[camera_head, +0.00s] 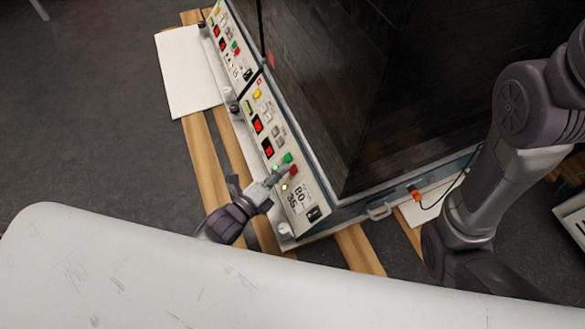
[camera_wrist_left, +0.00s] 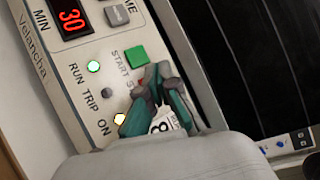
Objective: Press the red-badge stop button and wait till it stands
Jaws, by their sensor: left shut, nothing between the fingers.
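The near control panel (camera_head: 273,130) is on the shaker cabinet's front, with a small red badge (camera_head: 258,82) near its top. Its green START button (camera_head: 288,157) sits beside a red button (camera_head: 294,169). My left gripper (camera_head: 278,175) is shut and empty, its tips at the red button; contact cannot be told. In the left wrist view, the teal-sided fingers (camera_wrist_left: 155,95) cover the red button and part of its label. The green button shows clear (camera_wrist_left: 137,57). The RUN lamp (camera_wrist_left: 94,67) is lit green, the TRIP lamp (camera_wrist_left: 107,93) is dark, and the ON lamp (camera_wrist_left: 119,118) glows yellow. My right gripper is out of view.
A similar far panel (camera_head: 229,42) continues up the cabinet. The dark cabinet window (camera_head: 345,80) fills the middle. Wooden pallet boards (camera_head: 200,150) lie under the cabinet. A metal handle (camera_head: 379,211) sticks out at its lower side. Grey floor is open at left.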

